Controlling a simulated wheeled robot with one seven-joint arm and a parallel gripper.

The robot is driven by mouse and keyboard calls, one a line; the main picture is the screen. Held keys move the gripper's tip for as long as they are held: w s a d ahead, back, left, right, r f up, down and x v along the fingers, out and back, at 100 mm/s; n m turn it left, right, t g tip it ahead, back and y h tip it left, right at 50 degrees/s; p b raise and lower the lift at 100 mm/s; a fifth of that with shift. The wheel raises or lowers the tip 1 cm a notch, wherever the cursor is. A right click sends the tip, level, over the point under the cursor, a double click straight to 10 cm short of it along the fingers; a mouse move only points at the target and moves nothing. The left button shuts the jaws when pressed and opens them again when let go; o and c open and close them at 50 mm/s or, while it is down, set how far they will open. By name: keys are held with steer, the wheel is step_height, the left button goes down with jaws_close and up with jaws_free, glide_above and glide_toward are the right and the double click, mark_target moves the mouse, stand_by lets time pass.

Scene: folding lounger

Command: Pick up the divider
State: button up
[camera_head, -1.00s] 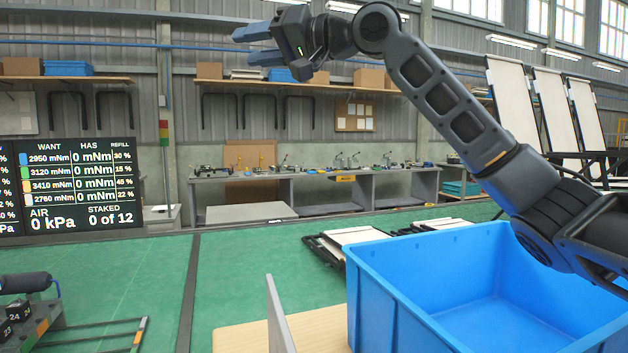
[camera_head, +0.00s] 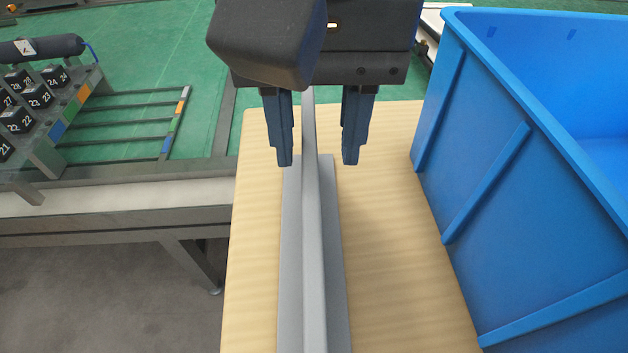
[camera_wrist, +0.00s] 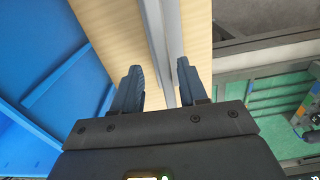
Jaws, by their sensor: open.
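The divider (camera_head: 315,255) is a long grey piece with a thin upright wall on a flat base. It stands on a light wooden board and also shows in the wrist view (camera_wrist: 166,45). My gripper (camera_head: 318,160) is open, with its two blue fingers pointing down on either side of the divider's upright wall near its far end. Gaps show between each finger and the wall in the head view. In the wrist view the fingers (camera_wrist: 160,75) also straddle the divider. My gripper body hides part of the divider's far end.
A large blue bin (camera_head: 480,150) stands close on the right of the wooden board (camera_head: 400,270). On the left is a metal bench with a rack of numbered black blocks (camera_head: 30,100) and several dark rods. Bare board lies on both sides of the divider.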

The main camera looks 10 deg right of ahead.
steer(key=f, duration=0.4)
steer(key=shift+s+a+f, duration=0.1)
steer(key=shift+a+f, duration=0.25)
steer(key=shift+f, duration=0.05)
steer(key=shift+c, duration=0.3)
jaws_close()
